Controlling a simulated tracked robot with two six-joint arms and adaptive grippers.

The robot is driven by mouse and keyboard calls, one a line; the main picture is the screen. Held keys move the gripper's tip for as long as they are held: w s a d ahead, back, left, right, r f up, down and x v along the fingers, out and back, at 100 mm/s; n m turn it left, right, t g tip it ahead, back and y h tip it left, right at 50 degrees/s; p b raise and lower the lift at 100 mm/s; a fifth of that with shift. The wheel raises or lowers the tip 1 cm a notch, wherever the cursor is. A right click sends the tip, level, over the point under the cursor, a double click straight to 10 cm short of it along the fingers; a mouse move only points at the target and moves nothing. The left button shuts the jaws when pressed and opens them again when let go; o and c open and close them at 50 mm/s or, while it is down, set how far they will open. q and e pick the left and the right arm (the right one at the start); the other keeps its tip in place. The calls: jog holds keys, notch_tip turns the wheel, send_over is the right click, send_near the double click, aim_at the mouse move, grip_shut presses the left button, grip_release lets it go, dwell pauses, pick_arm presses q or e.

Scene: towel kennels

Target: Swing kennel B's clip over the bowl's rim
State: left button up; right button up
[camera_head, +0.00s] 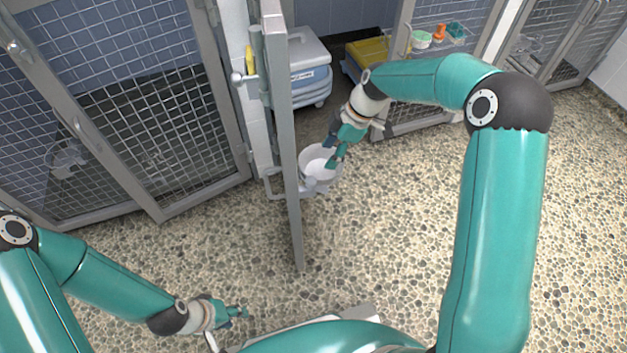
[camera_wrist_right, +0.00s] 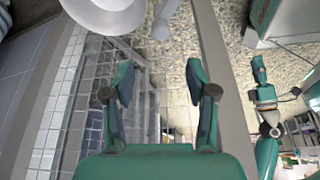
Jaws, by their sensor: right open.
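The white bowl (camera_head: 322,160) sits beside the edge-on open door in the head view, and part of it shows at the top left of the right wrist view (camera_wrist_right: 88,14). A pale rounded piece (camera_wrist_right: 161,28), perhaps the clip, stands beside the bowl; I cannot tell whether it touches the rim. My right gripper (camera_head: 334,152) is at the bowl in the head view; its fingers (camera_wrist_right: 160,82) are spread with nothing between them. My left gripper (camera_head: 238,314) is low over the floor, away from the bowl, and its finger gap is unclear. No kennel letter is readable.
The open door (camera_head: 285,130) stands just left of the bowl, close to my right gripper. A closed mesh kennel (camera_head: 190,110) is at left. A blue-white wheeled box (camera_head: 309,75) and a yellow bin (camera_head: 368,50) stand behind. The pebbled floor (camera_head: 390,220) at centre right is clear.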

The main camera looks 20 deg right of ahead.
aim_at(312, 179)
jog(key=b+x, duration=0.3)
jog(key=x, duration=0.9)
jog(key=shift+a, duration=0.1)
jog(key=shift+r, duration=0.1)
jog(key=c, duration=1)
grip_shut()
